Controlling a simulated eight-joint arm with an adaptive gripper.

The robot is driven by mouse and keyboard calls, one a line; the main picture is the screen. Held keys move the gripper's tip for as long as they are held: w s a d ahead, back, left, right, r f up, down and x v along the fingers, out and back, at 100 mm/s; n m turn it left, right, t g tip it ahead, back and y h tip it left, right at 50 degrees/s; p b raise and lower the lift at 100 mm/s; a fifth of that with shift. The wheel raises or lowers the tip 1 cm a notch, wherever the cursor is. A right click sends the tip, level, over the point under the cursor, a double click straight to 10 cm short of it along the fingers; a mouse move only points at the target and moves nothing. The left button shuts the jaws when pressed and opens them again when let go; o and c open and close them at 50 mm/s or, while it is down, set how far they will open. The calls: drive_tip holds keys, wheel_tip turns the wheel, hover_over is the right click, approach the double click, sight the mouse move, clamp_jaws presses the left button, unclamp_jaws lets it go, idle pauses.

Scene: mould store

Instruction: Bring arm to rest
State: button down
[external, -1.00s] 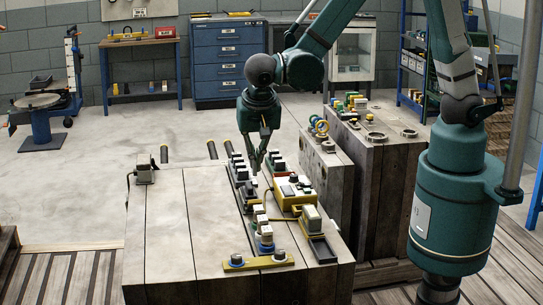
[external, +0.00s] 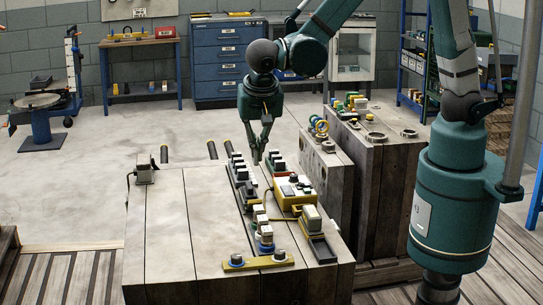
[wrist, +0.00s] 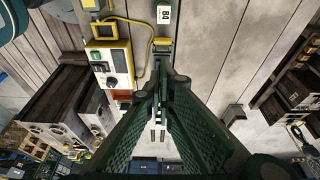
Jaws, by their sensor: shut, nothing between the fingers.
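My gripper (external: 256,160) hangs pointing down above the far part of the pale block-like table (external: 165,215) in the external view. It is shut with nothing held. In the wrist view the green fingers of my gripper (wrist: 165,85) come together near the middle. The fingertips appear to be just above a row of small blocks (external: 240,175) on dark holders. Whether they touch anything there, I cannot tell.
A yellow box with buttons (external: 295,190) stands right of the gripper and shows in the wrist view (wrist: 112,62). A yellow plate with knobs (external: 257,262) lies at the near edge. A second block with rings (external: 375,130) stands to the right. The table's left half is mostly clear.

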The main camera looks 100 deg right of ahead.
drive_tip(key=shift+s+r, duration=0.1)
drive_tip(key=s+a+r+n+t+y, duration=0.1)
drive_tip(key=s+a+r+n+t, duration=0.1)
drive_tip(key=s+r+n, duration=0.6)
drive_tip(key=s+a+r+n+t+y, duration=0.2)
drive_tip(key=s+r+n+t, duration=0.3)
drive_tip(key=s+r+n, duration=0.4)
drive_tip(key=shift+s+a+n+y, duration=0.3)
drive_tip(key=shift+s+n, duration=0.2)
drive_tip(key=shift+s, duration=1)
idle(1.1)
wheel_tip(320, 180, down, 13)
drive_tip(key=b, duration=1.3)
